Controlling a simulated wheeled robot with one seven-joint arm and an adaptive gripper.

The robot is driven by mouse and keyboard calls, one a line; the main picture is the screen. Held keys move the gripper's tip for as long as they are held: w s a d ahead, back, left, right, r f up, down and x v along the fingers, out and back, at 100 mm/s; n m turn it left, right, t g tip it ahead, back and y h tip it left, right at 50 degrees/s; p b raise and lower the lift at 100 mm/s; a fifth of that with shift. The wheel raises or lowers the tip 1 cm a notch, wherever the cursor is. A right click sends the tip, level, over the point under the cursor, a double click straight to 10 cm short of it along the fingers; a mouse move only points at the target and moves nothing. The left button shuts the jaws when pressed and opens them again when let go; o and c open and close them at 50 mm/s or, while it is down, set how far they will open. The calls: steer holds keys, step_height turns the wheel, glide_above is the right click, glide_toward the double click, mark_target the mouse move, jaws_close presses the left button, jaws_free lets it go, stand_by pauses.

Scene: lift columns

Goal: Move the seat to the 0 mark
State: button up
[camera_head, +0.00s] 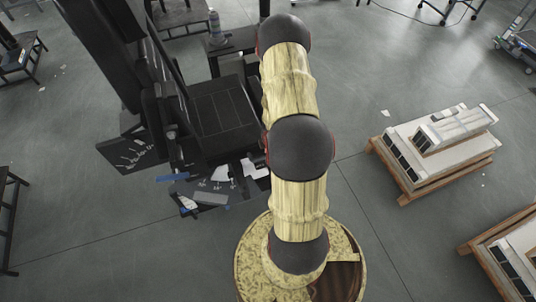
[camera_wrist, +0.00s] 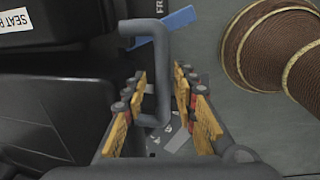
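The black seat (camera_head: 222,112) is part of a tall dark machine in the head view. A grey bent handle (camera_wrist: 160,65) comes down between the two fingers of my gripper (camera_wrist: 161,84). The wood-coloured finger pads stand on either side of the handle, with a gap showing, so the gripper is open around it. My arm hides the gripper in the head view. I cannot read a 0 mark in either view.
A dark plate with white markings (camera_head: 130,154) is left of the seat. Papers and a blue strip (camera_head: 172,178) lie near the machine's foot. A white stepped unit on a wooden pallet (camera_head: 400,165) stands at the right. Grey floor (camera_head: 110,245) is clear at the lower left.

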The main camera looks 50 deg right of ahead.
steer(key=shift+o, duration=0.3)
steer(key=shift+a, duration=0.1)
steer(key=shift+w+r, duration=0.1)
steer(key=shift+r, duration=0.05)
step_height(320, 180, up, 7)
steer(key=s, duration=0.1)
steer(key=shift+s+a, duration=0.15)
steer(key=shift+a, duration=0.2)
stand_by(0.9)
